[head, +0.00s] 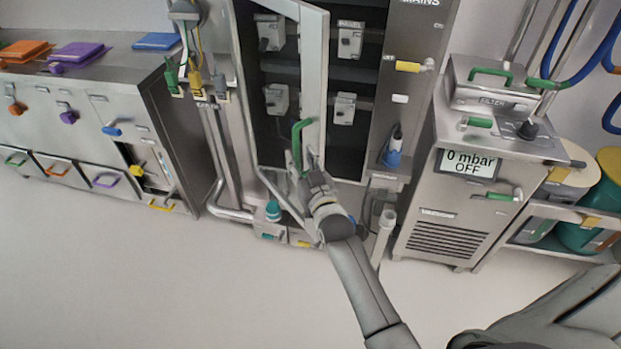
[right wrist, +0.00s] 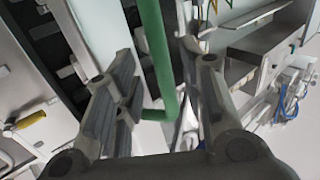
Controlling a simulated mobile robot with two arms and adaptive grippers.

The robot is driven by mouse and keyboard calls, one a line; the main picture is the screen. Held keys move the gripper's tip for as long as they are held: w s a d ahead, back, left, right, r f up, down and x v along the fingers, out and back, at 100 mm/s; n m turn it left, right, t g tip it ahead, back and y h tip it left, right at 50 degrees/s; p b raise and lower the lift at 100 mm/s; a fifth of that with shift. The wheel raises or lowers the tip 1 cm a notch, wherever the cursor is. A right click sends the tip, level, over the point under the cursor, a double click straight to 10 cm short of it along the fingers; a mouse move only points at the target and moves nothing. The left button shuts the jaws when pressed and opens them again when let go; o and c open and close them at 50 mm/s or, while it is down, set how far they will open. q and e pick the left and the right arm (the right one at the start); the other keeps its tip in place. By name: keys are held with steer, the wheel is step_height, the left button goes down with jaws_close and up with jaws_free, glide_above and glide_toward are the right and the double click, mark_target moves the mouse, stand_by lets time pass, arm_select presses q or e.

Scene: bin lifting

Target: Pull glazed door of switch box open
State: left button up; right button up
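The switch box (head: 370,150) is a tall metal cabinet with a dark interior and several grey switches. Its glazed door (head: 314,75) stands partly open, with its free edge well left of the box's right side. The green door handle (head: 297,140) is upright near that edge. My right gripper (head: 302,165) is at the handle's lower part. In the right wrist view, its fingers (right wrist: 165,95) stand apart on either side of the green handle (right wrist: 158,55), with visible gaps. Firm contact does not show. My left gripper is not in view.
A vacuum unit (head: 440,215) reading "0 mbar OFF" stands at the right. A steel drawer counter (head: 150,120) stands at the left. Pipes and a teal-capped item (head: 273,210) lie low beneath the door. The floor (head: 180,270) in front is clear.

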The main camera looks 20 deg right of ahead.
steer(key=s, duration=0.8)
steer(key=shift+s+a, duration=0.15)
steer(key=shift+a, duration=0.15)
steer(key=shift+c, duration=0.4)
